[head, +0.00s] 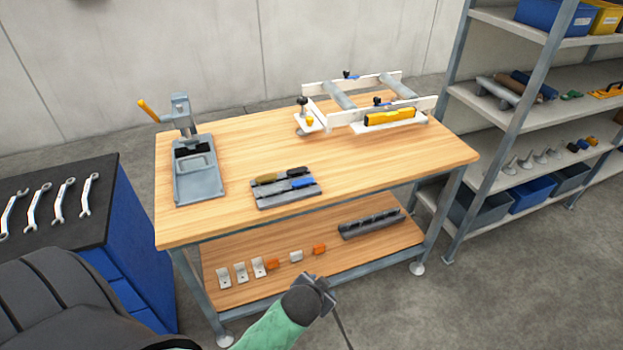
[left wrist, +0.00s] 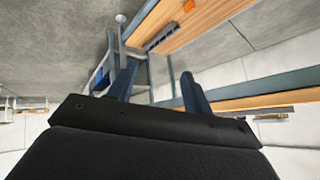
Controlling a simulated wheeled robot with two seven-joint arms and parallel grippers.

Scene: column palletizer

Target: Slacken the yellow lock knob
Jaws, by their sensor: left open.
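A small yellow knob (head: 309,121) shows at the left end of the white rail fixture (head: 345,117) at the back right of the wooden bench, beside a black-topped post. It is too small to tell whether it is tight or loose. My left gripper (head: 324,289) is in front of the bench, near the lower shelf's front edge, well apart from the knob. In the left wrist view its two fingers (left wrist: 160,70) stand apart with nothing between them. My right gripper is not in view.
A grey press with a yellow lever (head: 149,110) stands on the bench (head: 240,150) at left. A grey tray (head: 285,197) of tools lies at the front middle. A yellow level-like bar (head: 390,117) is on the fixture. Shelving stands at right; the bench's middle is clear.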

